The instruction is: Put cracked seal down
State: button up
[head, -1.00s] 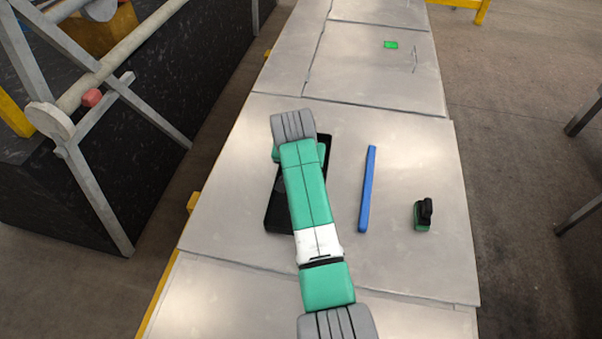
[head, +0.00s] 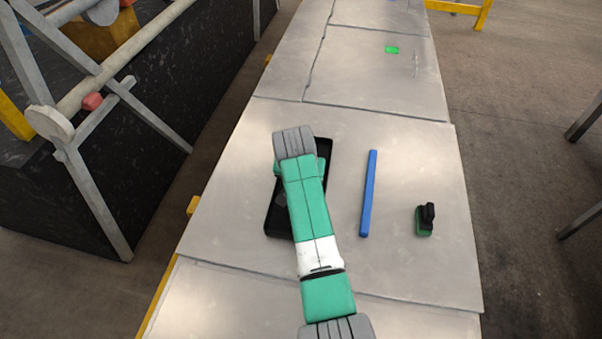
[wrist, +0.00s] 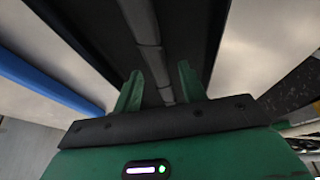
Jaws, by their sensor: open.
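A black tray (head: 322,165) lies on the grey table, partly covered by my arm in the head view. In the wrist view the tray (wrist: 195,30) fills the middle, and a dark grey segmented rod (wrist: 148,50) lies along its inside; it may be the cracked seal, but I cannot see a crack. My gripper (wrist: 160,88) is open over the tray, its two green fingers on either side of the rod's line. Whether they touch the rod is unclear. In the head view my arm hides the gripper's fingers.
A blue bar (head: 369,193) lies to the right of the tray; it also shows in the wrist view (wrist: 45,82). A green and black device (head: 425,221) stands farther right. A bright green patch (head: 392,50) is on the far table. Table between these is clear.

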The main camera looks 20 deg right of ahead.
jog(key=p+v, duration=0.2)
jog(key=v, duration=1)
jog(key=shift+p, duration=0.4)
jog(key=a+r+n+t, duration=0.1)
jog(key=a+r+t, duration=0.3)
jog(key=r, duration=0.4)
jog(key=s+a+r+n+t, duration=0.15)
jog(key=a+r+t, duration=0.25)
jog(key=r, duration=0.4)
jog(key=a+r+n+t, duration=0.1)
jog(key=a+r+t, duration=0.3)
jog(key=r, duration=0.3)
jog(key=s+a+r+n+t+y, duration=0.1)
jog(key=s+r+t, duration=0.3)
jog(key=s+r, duration=0.5)
jog(key=s+a+r+n+t+y, duration=0.1)
jog(key=s+a+r+t, duration=0.3)
jog(key=s+r, duration=0.5)
jog(key=shift+s+a+r+n+t, duration=0.35)
jog(key=shift+s+t, duration=0.25)
jog(key=shift+s, duration=0.4)
